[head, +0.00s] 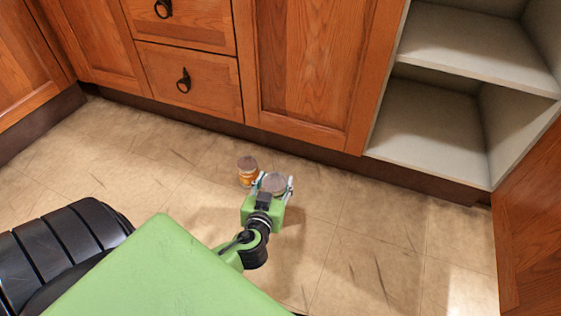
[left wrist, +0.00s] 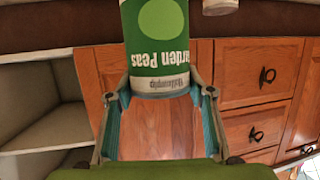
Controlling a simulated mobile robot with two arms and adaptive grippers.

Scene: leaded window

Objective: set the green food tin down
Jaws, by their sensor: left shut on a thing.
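The green food tin (left wrist: 157,45) shows upside down in the left wrist view, with a green label reading "Garden Peas". In the head view mostly its grey lid (head: 274,184) shows. My left gripper (head: 273,184) is shut on the tin, one finger on each side; its fingers also show in the left wrist view (left wrist: 160,92). The tin is low over the kitchen floor; I cannot tell whether its base touches the floor. My right gripper is not in view.
A second tin (head: 247,172) with an orange label stands on the floor close to the left of the held tin. Wooden cabinets (head: 310,75) line the back. An open cupboard with pale shelves (head: 425,125) is at the right. The floor (head: 370,235) to the right is clear.

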